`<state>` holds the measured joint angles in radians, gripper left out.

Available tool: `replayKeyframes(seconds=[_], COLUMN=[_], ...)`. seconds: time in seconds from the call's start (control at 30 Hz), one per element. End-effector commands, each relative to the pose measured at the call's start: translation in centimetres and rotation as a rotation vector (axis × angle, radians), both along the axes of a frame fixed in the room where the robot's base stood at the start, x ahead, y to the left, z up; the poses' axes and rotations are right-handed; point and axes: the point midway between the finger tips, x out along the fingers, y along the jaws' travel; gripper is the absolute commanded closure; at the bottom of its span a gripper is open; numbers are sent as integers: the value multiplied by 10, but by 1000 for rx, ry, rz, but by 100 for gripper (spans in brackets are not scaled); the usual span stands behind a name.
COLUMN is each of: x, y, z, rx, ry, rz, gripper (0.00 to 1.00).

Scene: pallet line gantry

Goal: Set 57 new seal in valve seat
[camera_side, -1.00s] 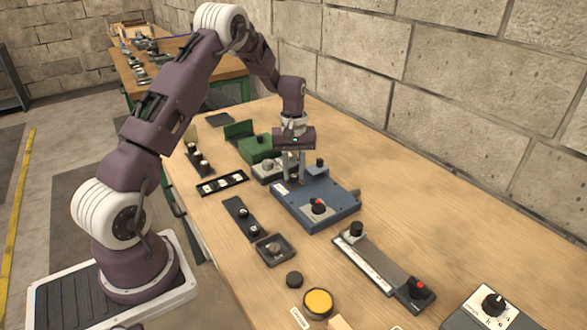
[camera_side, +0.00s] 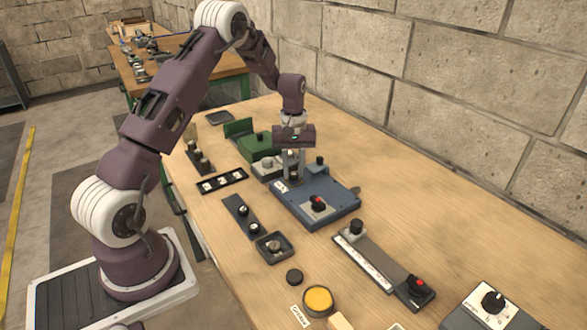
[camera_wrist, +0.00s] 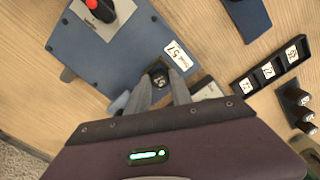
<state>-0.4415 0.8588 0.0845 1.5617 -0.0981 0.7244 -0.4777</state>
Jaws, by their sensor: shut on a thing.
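The blue valve fixture (camera_side: 318,204) has a red-topped knob (camera_side: 317,204) and a white label (camera_wrist: 174,50) that seems to read 57. My gripper (camera_side: 294,180) is above its far left end, pointing down. In the wrist view my gripper (camera_wrist: 160,76) is shut on a small black piece (camera_wrist: 158,75) with a light marking, right beside the label. Whether this piece is the new seal, and whether it touches the seat, I cannot tell; the fingers and piece hide the seat. A black tray (camera_side: 221,181) with numbered white labels lies to the left.
A green box (camera_side: 255,146) stands behind the fixture. A black strip with small knobs (camera_side: 240,218), a square dark dish (camera_side: 273,247) and a yellow button (camera_side: 318,300) lie toward the front. A long rail (camera_side: 373,264) is to the right. Bare wood lies along the wall.

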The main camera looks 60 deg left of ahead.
Motion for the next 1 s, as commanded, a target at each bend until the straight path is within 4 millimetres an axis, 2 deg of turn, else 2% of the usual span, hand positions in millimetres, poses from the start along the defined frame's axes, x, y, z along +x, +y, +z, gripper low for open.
replayKeyframes(seconds=[0.8,0.83,0.93,1.0], x=[0,0,0,0], y=[0,0,0,0], z=[-9,-9,-9,-9], rx=[-1,-1,0,0], ry=[0,0,0,0], rz=[0,0,0,0], gripper=[93,68,49,49])
